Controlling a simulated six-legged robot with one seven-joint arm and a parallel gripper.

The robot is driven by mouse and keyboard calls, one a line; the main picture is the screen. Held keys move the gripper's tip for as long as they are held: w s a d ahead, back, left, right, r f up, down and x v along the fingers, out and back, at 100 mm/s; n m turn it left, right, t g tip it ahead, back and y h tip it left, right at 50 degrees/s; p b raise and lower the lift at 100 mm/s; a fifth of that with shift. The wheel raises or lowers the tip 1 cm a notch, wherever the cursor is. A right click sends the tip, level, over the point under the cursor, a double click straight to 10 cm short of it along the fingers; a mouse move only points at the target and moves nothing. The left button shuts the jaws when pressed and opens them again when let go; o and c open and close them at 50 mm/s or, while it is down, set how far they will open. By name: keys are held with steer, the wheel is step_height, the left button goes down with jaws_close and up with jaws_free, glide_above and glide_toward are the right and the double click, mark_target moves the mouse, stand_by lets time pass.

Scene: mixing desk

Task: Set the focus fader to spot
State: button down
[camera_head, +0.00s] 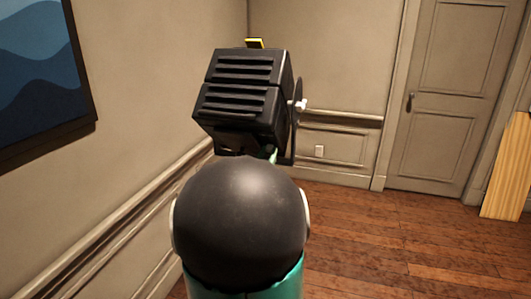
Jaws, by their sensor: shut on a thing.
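A black stage lamp (243,95) with ribbed vents stands in the middle of the head view, tilted. A yellow piece (254,43) sticks up at its top. The underside of the lamp is dark, and I cannot make out the focus fader or its marks. My arm's black round joint and teal link fill the view just below the lamp. A small teal part of my arm shows between the joint and the lamp. My gripper is hidden behind my arm, so its jaws and what they hold do not show.
A bracket with a white knob (301,105) is at the lamp's right side. A wall with a blue picture (40,75) is close on the left. A closed door (448,100) and a light wooden board (507,165) are at the right. The wooden floor (400,245) there is clear.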

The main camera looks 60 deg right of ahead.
steer(key=shift+w+d+f, duration=0.2)
steer(key=shift+d+f, duration=1.2)
steer(key=c, duration=1.7)
jaws_free()
steer(key=shift+o, duration=0.5)
steer(key=shift+w+d+f, duration=0.1)
steer(key=shift+d+f, duration=0.05)
steer(key=shift+d, duration=0.05)
steer(key=shift+a, duration=0.1)
